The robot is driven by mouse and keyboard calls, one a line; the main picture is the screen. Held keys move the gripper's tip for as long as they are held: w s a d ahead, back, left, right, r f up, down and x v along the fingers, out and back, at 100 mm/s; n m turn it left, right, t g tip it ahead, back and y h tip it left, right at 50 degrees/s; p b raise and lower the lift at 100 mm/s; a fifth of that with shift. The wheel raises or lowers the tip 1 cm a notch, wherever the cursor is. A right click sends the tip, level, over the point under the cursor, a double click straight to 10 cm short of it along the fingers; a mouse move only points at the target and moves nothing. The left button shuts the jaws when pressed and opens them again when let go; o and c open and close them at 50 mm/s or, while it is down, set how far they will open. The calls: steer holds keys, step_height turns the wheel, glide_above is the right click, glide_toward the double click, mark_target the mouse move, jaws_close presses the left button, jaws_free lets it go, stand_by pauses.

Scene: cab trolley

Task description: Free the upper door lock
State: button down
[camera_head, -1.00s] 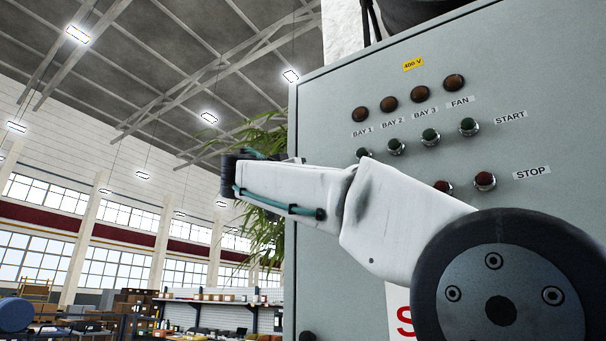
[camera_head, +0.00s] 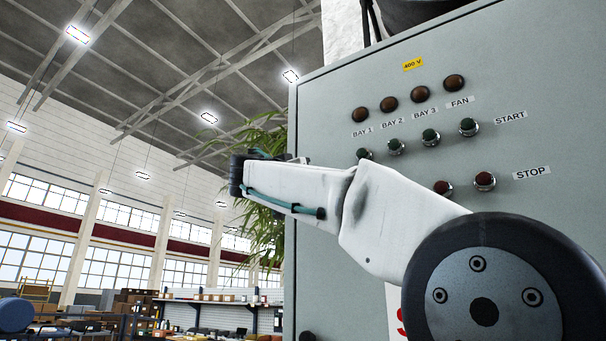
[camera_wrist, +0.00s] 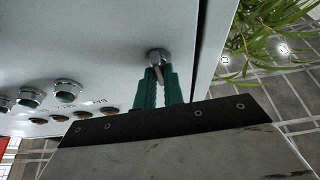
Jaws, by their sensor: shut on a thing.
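The upper door lock (camera_wrist: 156,56) shows in the wrist view as a round metal fitting near the edge of the grey cabinet door (camera_wrist: 100,50). My gripper (camera_wrist: 159,76) has two green fingers close together right at the lock. It is shut on the lock's small metal key or tab, which shows between the fingertips. The fingers hide part of it, so I cannot tell its exact angle. In the head view the cabinet door (camera_head: 330,110) is closed as far as I can see, and my arm hides the lock and the fingertips.
Lamps, green buttons (camera_head: 430,136) and red stop buttons (camera_head: 484,181) stick out from the door close to my arm. A leafy plant (camera_wrist: 262,35) stands beyond the cabinet edge. The hall to the left is open, with shelves (camera_head: 205,305) farther back.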

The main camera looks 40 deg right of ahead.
steer(key=shift+s+r+n+t+y, duration=0.1)
steer(key=shift+n+t+y, duration=0.85)
steer(key=shift+n, duration=2.65)
steer(key=shift+s+r+n+t+y, duration=0.1)
steer(key=shift+n+t+y, duration=0.3)
steer(key=shift+n+y, duration=2.2)
steer(key=shift+n+t+y, duration=0.25)
steer(key=shift+n+t, duration=0.4)
steer(key=shift+n, duration=3.95)
steer(key=shift+d, duration=0.1)
steer(key=c, duration=1.5)
jaws_free()
steer(key=v, duration=0.8)
